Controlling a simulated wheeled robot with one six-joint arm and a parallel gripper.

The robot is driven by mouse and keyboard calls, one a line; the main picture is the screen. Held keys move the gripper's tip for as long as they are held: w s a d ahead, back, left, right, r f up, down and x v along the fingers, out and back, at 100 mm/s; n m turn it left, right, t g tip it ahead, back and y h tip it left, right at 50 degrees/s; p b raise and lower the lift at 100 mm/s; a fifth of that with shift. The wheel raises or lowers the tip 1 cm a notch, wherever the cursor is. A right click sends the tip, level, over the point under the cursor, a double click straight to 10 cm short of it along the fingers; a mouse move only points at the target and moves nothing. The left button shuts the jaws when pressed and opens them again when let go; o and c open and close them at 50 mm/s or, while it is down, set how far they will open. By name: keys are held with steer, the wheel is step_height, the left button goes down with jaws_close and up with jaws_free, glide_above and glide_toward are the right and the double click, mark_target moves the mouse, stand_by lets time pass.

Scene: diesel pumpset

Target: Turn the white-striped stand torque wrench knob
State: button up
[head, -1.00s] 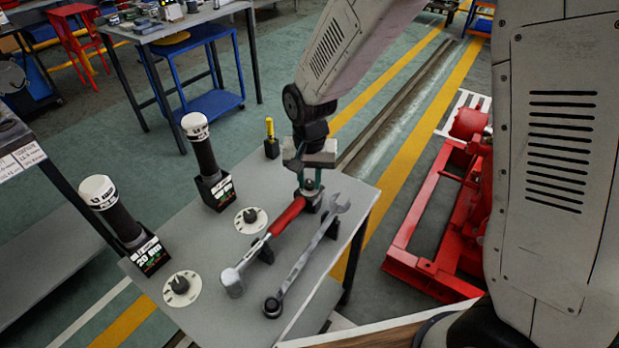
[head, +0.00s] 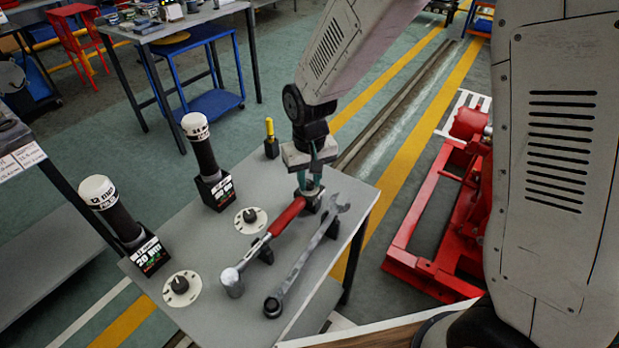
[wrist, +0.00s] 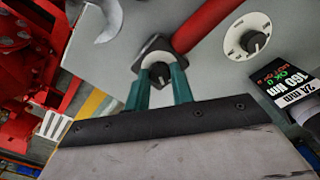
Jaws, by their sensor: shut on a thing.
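The stand torque wrench knob (wrist: 157,62) shows in the wrist view as a small pale and dark knob on a dark diamond-shaped base. It is at the end of the red handle of the torque wrench (head: 288,216). My gripper (wrist: 161,78) has its two green fingers on either side of the knob and is shut on it. In the head view my gripper (head: 310,180) points down at the handle end, and its fingers partly hide the knob. I cannot make out a white stripe clearly.
A combination wrench (head: 305,258) lies beside the torque wrench on the grey table (head: 232,249). Two white dials (head: 250,220) (head: 181,289) and two black testers with white caps (head: 205,158) (head: 120,218) stand to the left. A red frame (head: 430,235) stands right of the table.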

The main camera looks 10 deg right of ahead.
mark_target(310, 183)
steer(key=shift+n, duration=0.8)
steer(key=o, duration=1)
steer(key=shift+r, duration=0.1)
step_height(310, 183, up, 8)
steer(key=shift+f, duration=0.2)
